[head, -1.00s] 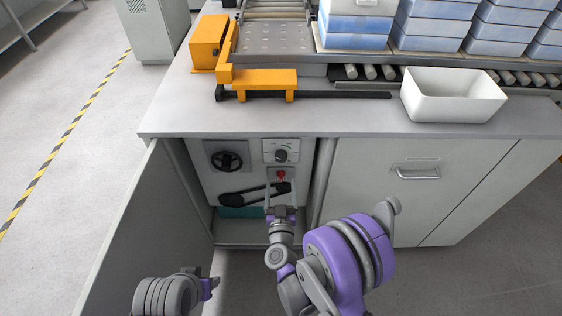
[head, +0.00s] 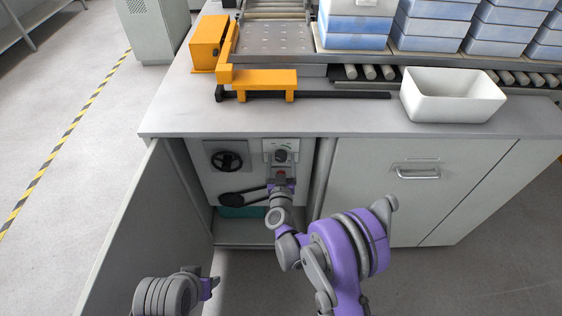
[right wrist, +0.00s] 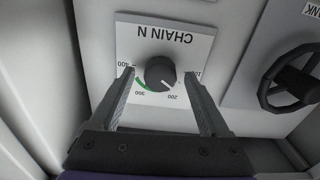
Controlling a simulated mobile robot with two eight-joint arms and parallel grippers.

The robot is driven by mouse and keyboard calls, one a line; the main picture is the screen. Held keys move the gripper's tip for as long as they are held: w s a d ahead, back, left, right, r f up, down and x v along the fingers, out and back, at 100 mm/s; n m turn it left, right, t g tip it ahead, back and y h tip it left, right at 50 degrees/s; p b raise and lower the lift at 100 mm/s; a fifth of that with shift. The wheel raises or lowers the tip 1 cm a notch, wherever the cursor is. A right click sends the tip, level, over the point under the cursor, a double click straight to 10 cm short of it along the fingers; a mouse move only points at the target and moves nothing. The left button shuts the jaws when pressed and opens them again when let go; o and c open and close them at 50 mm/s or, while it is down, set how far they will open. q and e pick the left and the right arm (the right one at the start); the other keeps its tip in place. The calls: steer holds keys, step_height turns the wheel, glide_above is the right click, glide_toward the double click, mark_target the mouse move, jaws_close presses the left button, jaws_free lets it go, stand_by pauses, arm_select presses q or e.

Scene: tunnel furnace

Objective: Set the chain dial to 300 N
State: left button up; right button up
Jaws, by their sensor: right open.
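The chain dial (head: 281,156) is a dark round knob on a white plate inside the open cabinet. In the right wrist view the dial (right wrist: 160,72) appears upside down under the label CHAIN N. Its scale shows 100, 200, 300 and 400, with a green arc near 300. A small white mark on the knob points towards 200. My right gripper (right wrist: 158,78) is open, with one finger on either side of the knob. I cannot tell whether the fingers touch it. My left gripper (head: 211,285) is low at the left, away from the cabinet; its jaws are unclear.
A black handwheel (head: 227,161) sits beside the dial plate. The open cabinet door (head: 150,235) stands at the left, and a grey post (head: 323,180) bounds the right side. A white bin (head: 452,112) stands on the worktop.

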jaws_close()
stand_by(0.3)
steer(key=shift+m, duration=0.3)
steer(key=m+b, duration=0.1)
steer(key=m, duration=0.2)
steer(key=shift+b, duration=0.35)
steer(key=m+b, duration=0.1)
steer(key=m, duration=0.3)
steer(key=m+b, duration=0.1)
steer(key=m, duration=0.3)
steer(key=shift+m, duration=0.3)
steer(key=m, duration=0.4)
steer(key=shift+d+m, duration=0.1)
steer(key=shift+m, duration=0.3)
steer(key=shift+b, duration=0.3)
